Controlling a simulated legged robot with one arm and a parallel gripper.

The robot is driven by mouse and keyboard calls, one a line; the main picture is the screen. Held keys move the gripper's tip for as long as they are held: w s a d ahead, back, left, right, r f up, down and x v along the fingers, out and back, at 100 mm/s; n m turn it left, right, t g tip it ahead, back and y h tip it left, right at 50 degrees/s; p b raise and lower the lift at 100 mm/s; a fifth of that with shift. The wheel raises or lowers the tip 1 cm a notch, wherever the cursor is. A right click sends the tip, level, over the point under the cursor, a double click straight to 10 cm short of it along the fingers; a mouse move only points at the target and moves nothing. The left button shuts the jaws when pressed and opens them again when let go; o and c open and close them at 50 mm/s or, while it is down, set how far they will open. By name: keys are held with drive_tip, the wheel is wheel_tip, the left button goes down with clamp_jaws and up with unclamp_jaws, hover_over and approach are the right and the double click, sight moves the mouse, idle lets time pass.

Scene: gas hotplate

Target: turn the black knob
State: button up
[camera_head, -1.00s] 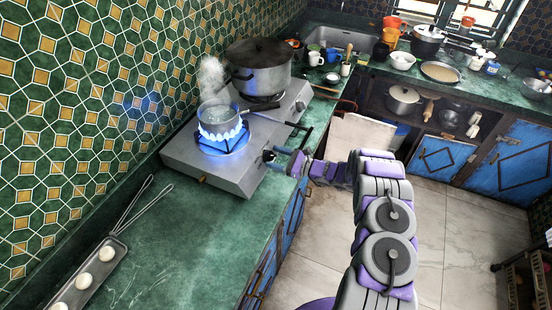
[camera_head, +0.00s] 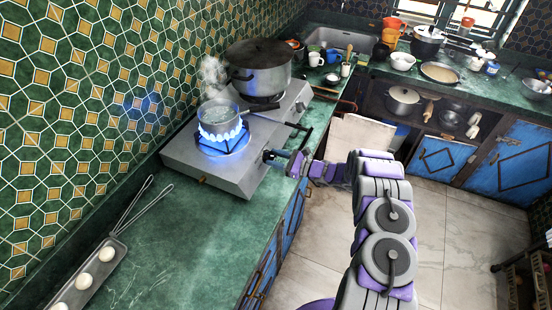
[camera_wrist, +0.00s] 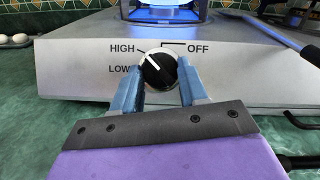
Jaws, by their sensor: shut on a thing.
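The black knob (camera_wrist: 160,69) is on the hotplate's front panel in the wrist view. My gripper (camera_wrist: 161,84) is shut on the knob, one blue finger on each side. In the head view my gripper (camera_head: 272,156) is at the hotplate's front edge and largely hides the knob.
A large lidded pot (camera_head: 259,72) stands on the rear burner. A tray with eggs (camera_head: 84,282) lies at the lower left.

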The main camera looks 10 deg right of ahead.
drive_tip(key=shift+r+m, duration=0.15)
drive_tip(key=shift+m, duration=0.15)
drive_tip(key=shift+m+t+h+p, duration=0.3)
drive_tip(key=shift+m+t+p, duration=0.1)
drive_tip(key=shift+m+p, duration=0.3)
drive_tip(key=m+t+h+p, duration=0.1)
drive_tip(key=m, duration=0.1)
drive_tip(key=shift+a+m, duration=0.15)
drive_tip(key=shift+m, duration=0.25)
drive_tip(key=shift+s+m+t+h+b, duration=0.15)
drive_tip(key=shift+m+t+h+b, duration=0.35)
drive_tip(key=shift+m, duration=0.6)
drive_tip(key=shift+s+a+r+m+t+h+b, duration=0.1)
drive_tip(key=shift+m+t+h+b, duration=0.2)
drive_tip(key=shift+m+h+b, duration=0.65)
drive_tip(key=shift+m+t+h, duration=0.3)
drive_tip(key=shift+m+h, duration=0.25)
drive_tip(key=shift+m, duration=1)
drive_tip(key=o, duration=1)
drive_tip(key=shift+o, duration=0.2)
